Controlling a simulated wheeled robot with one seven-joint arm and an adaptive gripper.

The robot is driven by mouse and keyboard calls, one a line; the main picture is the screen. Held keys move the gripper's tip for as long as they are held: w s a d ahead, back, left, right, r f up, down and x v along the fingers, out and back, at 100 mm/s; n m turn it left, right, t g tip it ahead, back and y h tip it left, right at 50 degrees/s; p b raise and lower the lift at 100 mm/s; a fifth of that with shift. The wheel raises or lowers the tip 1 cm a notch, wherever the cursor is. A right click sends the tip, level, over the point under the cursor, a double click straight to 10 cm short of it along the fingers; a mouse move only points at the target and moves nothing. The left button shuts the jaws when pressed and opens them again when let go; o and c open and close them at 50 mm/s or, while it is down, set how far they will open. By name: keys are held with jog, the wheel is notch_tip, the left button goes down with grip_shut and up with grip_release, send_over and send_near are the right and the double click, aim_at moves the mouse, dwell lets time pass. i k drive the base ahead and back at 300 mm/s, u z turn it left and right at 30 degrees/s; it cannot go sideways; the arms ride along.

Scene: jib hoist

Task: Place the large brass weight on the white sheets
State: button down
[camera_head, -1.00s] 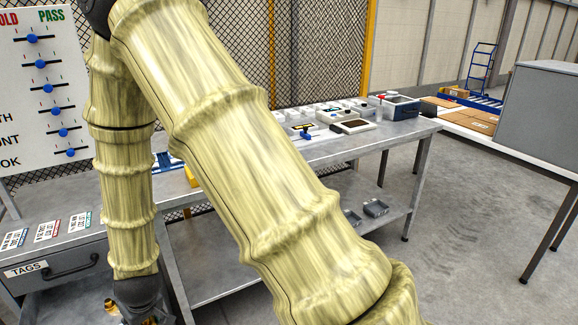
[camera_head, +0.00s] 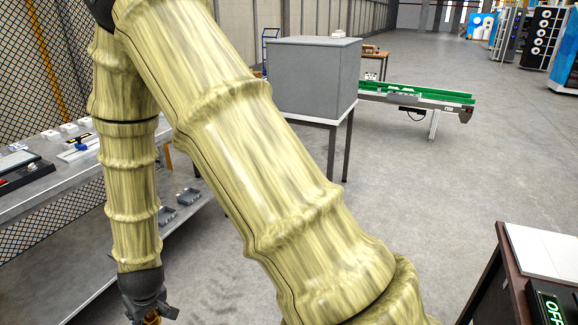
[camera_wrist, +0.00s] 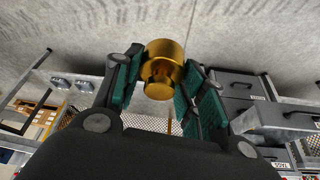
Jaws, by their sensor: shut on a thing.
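The brass weight (camera_wrist: 162,66) is between the two teal-padded fingers of my gripper (camera_wrist: 158,88) in the wrist view. The fingers are shut on it, and it is clear of any surface there, with grey floor behind it. In the head view my gripper (camera_head: 152,312) is at the bottom edge, mostly cut off, with a bit of brass showing. White sheets (camera_head: 545,248) lie on a dark-edged table at the lower right of the head view, well apart from my gripper.
A dark device with a green "OFF" display (camera_head: 552,308) stands beside the sheets. A grey metal bench (camera_head: 75,190) with several instruments is at the left. A grey box (camera_head: 312,78) stands on a table at the back. Open floor (camera_head: 425,180) lies between.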

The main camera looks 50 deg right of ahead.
aim_at(553, 252)
jog(key=z, duration=0.5)
jog(key=i, duration=0.45)
jog(key=z, duration=1.25)
jog(key=i, duration=0.9)
jog(key=z, duration=1.1)
jog(key=i, duration=0.8)
jog(key=z, duration=0.45)
